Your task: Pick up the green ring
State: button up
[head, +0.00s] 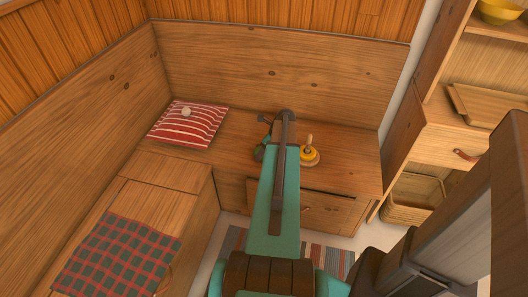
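I cannot make out a green ring for sure. A small dark green patch (260,152) shows on the wooden bench just left of my arm; it may be the ring or part of my wrist. A yellow ring (310,156) sits around a wooden peg with a pale base on the bench, just right of my arm. My teal arm reaches over the bench and covers what lies behind it. The end of my arm, with small dark parts (265,119), is over the bench; my gripper's fingers are hidden or too small to read.
A red striped cushion (189,124) with a small pale round thing (186,112) lies on the bench at left. A checked cloth (118,258) covers the near left seat. A drawer (325,211) under the bench looks partly pulled out. A shelf unit (452,135) stands right.

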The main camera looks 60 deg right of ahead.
jog(key=shift+r, duration=0.5)
notch_tip(320, 180, up, 3)
jog(key=shift+s+f, duration=0.1)
jog(key=s+a, duration=0.1)
jog(key=s, duration=0.4)
jog(key=s+a, duration=0.1)
jog(key=s, duration=0.4)
jog(key=s+a+r, duration=0.1)
jog(key=s, duration=0.4)
jog(key=shift+s+a, duration=0.25)
jog(key=shift+a, duration=0.05)
jog(key=shift+w+r, duration=0.1)
